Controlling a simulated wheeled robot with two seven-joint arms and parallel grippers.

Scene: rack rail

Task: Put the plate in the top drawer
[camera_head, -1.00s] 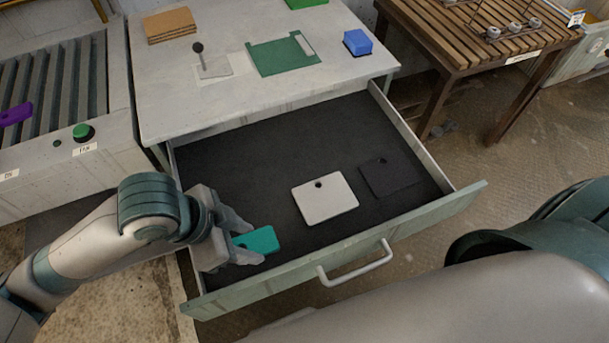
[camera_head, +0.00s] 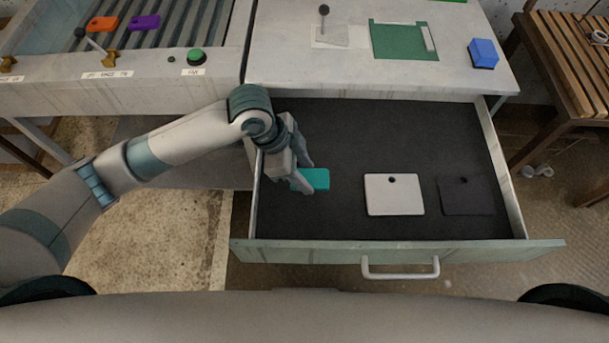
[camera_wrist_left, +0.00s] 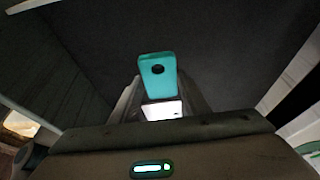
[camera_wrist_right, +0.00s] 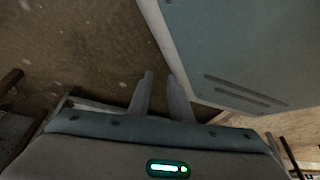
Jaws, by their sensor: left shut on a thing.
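The teal plate (camera_head: 313,180) has a dark hole and is held between the fingers of my left gripper (camera_head: 303,178), which is shut on it. In the left wrist view, the teal plate (camera_wrist_left: 157,76) stands out between the fingertips over dark lining. The drawer (camera_head: 300,252) is pulled open, and the plate is over its left part; I cannot tell whether it touches the floor. A white plate (camera_head: 394,198) and a black plate (camera_head: 465,197) lie flat in the drawer, right of my left gripper. My right gripper (camera_wrist_right: 160,76) is open and empty, outside the head view.
The drawer handle (camera_head: 400,272) is on its front. On the worktop above are a lever (camera_head: 324,22), a green panel (camera_head: 390,42) and a blue block (camera_head: 483,53). A roller conveyor (camera_head: 190,25) carrying orange and purple plates stands left. The drawer's middle floor is bare.

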